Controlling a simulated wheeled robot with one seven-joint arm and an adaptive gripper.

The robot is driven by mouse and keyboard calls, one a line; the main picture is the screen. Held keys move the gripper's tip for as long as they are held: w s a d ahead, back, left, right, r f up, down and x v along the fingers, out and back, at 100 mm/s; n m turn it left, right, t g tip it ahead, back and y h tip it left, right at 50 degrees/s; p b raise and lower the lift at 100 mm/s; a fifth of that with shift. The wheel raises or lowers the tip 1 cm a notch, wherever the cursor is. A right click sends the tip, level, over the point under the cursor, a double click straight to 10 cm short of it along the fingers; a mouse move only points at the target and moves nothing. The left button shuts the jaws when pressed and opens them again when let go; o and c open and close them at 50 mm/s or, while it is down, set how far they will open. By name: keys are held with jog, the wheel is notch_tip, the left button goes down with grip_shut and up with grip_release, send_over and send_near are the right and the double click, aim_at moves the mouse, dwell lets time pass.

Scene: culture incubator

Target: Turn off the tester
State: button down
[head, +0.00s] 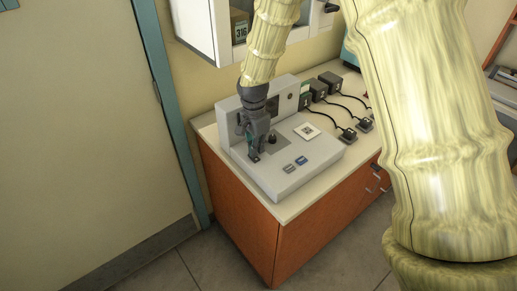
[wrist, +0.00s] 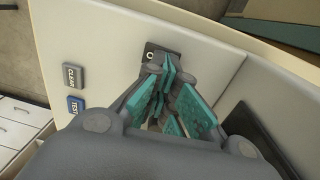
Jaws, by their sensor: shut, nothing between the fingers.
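The tester (head: 262,180) is a light grey box with a raised back panel, on the counter; its pale top also shows in the wrist view (wrist: 110,35). My gripper (head: 254,156) points down over the left part of its top. In the wrist view the teal-padded fingers (wrist: 163,88) are shut and empty. Their tips are at a small dark switch (wrist: 150,53) marked with a circle, partly hidden behind them. I cannot tell whether they touch it. A grey button (wrist: 74,76) and a blue TEST button (wrist: 75,105) lie to the left.
A dark round knob (head: 271,140) and a white label with a code (head: 307,131) are on the tester's top. Several black boxes with cables (head: 329,82) stand to the right on the counter (head: 292,207). A wall cabinet (head: 202,28) hangs above.

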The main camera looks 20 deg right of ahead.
aim_at(259, 158)
jog(key=shift+w, duration=0.1)
dwell(0.3)
jog(key=r+p, duration=0.2)
jog(key=r, duration=0.1)
jog(key=r+p, duration=0.1)
jog(key=shift+s+r+p, duration=0.25)
jog(key=shift+p, duration=0.15)
jog(key=shift+r+b, duration=0.15)
jog(key=shift+b, duration=0.35)
notch_tip(259, 158, up, 9)
jog(key=s+b, duration=0.1)
jog(key=b, duration=0.1)
jog(key=shift+d, duration=0.3)
